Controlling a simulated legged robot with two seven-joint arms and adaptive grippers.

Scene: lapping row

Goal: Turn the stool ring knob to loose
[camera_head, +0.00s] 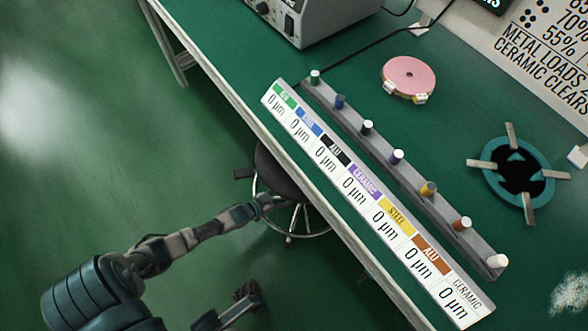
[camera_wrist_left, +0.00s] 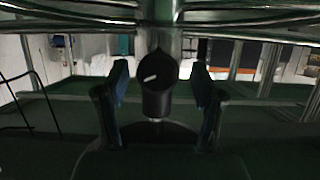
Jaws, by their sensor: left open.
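The stool has a dark round seat (camera_head: 275,172) and a chrome foot ring (camera_head: 318,232), partly hidden under the bench edge. In the left wrist view, a black knob (camera_wrist_left: 159,92) with a short, slanted white mark sits in front of the bright stool column (camera_wrist_left: 158,42). My left gripper (camera_head: 268,201) is low beside the stool in the head view. In the wrist view its open fingers (camera_wrist_left: 160,82) stand on either side of the knob, with visible gaps. No loose or tight label is readable.
The green bench (camera_head: 345,80) overhangs the stool. It carries a labelled rack (camera_head: 400,185) with several coloured pegs, a pink disc (camera_head: 409,75), a teal ring (camera_head: 490,170) and a grey machine (camera_head: 320,18). Open green floor (camera_head: 100,150) lies left of the stool.

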